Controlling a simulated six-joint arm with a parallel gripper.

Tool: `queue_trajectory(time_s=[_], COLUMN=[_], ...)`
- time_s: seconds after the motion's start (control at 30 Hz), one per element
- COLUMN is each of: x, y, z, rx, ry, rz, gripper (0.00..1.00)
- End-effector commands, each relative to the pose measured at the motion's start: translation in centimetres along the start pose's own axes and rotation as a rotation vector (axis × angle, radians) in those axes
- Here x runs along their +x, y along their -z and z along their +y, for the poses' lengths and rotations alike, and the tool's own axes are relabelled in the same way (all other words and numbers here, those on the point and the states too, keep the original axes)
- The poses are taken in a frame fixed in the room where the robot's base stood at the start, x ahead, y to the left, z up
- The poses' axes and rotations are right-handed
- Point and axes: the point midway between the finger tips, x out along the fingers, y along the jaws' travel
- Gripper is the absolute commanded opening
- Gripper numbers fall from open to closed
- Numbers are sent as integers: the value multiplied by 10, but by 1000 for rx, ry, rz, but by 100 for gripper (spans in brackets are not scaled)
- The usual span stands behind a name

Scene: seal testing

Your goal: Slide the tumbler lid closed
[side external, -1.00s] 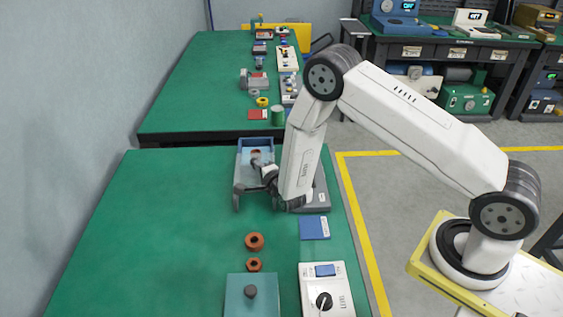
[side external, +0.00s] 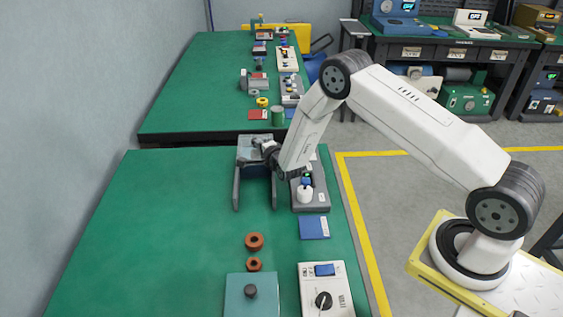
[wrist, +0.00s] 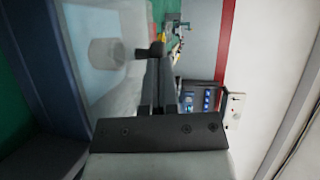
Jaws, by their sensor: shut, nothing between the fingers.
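The tumbler housing (side external: 236,185) is a dark blue-grey frame with two parallel rails at the far edge of the green table. A pale, translucent lid (side external: 246,152) lies at the far end of the rails; the near stretch between them is uncovered. In the wrist view, the pale lid (wrist: 85,20) carries a round grey knob (wrist: 106,52). My gripper (side external: 265,148) is over the lid, close to the knob. In the wrist view my gripper (wrist: 157,52) is shut and empty, its tips beside the knob; I cannot tell whether they touch it.
A grey control unit with a white knob (side external: 305,194) stands right of the rails. A blue card (side external: 314,227), two copper rings (side external: 254,241), a teal block (side external: 251,300) and a white meter (side external: 327,290) lie nearer. The table's left side is clear.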

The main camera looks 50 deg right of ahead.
Motion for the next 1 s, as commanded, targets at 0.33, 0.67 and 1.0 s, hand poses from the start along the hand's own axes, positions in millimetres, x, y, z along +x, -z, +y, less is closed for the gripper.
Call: queue_trajectory(time_s=[0.33,0.67,1.0], x=[-1,-30,-70], y=[6,1,-1], z=[-3,-2,-1], rx=[5,1,0], ry=[3,2,2], rz=[15,4,0], gripper=[0,0,0])
